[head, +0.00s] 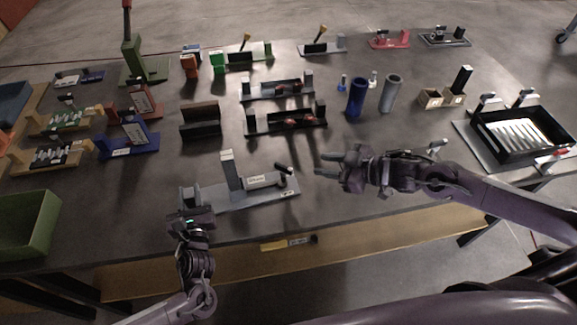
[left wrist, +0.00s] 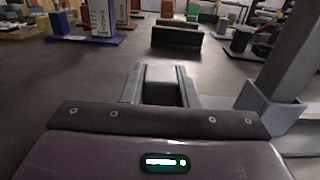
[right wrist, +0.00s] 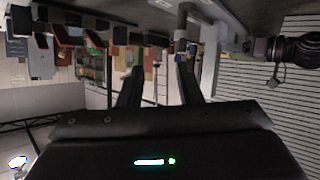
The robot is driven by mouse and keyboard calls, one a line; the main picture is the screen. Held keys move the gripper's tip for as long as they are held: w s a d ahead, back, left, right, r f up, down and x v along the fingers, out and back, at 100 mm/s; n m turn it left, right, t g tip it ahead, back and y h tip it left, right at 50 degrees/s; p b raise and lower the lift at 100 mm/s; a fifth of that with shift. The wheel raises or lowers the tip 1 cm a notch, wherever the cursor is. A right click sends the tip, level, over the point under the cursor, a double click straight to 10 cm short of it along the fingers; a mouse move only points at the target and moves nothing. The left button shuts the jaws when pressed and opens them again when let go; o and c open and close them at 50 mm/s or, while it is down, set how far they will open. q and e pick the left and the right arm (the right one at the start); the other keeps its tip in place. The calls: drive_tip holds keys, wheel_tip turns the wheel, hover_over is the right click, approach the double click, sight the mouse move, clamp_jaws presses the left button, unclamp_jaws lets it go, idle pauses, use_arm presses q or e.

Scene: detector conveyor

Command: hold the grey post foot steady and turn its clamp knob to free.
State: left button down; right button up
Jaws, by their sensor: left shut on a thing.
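The grey post foot (head: 250,195) lies near the table's front edge in the head view, with a grey upright post (head: 230,170) and a pale label. Its clamp knob (head: 284,169), a dark tilted lever, stands at its right end. My left gripper (head: 190,197) is at the foot's left end, shut on a grey part of it. In the left wrist view its fingers (left wrist: 161,80) flank a grey block, with the post base (left wrist: 270,105) to the right. My right gripper (head: 322,165) is open and empty, a short way right of the knob and apart from it.
Dark fixtures with red parts (head: 287,121) stand behind the foot. Blue (head: 356,97) and grey (head: 391,93) cylinders are behind my right gripper. A black tray (head: 525,135) is at the right, a green bin (head: 28,225) at the left. A yellow-black item (head: 288,243) lies on the front ledge.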

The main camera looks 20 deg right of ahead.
sight(286, 167)
drive_tip(key=shift+m, duration=0.9)
drive_tip(key=w+a+f, duration=0.1)
drive_tip(key=a, duration=0.2)
drive_tip(key=w+a+f, duration=0.1)
drive_tip(key=a, duration=0.2)
drive_tip(key=w+a+f, duration=0.1)
drive_tip(key=w+a, duration=0.1)
drive_tip(key=a, duration=0.1)
drive_tip(key=shift+w+f, duration=0.1)
clamp_jaws()
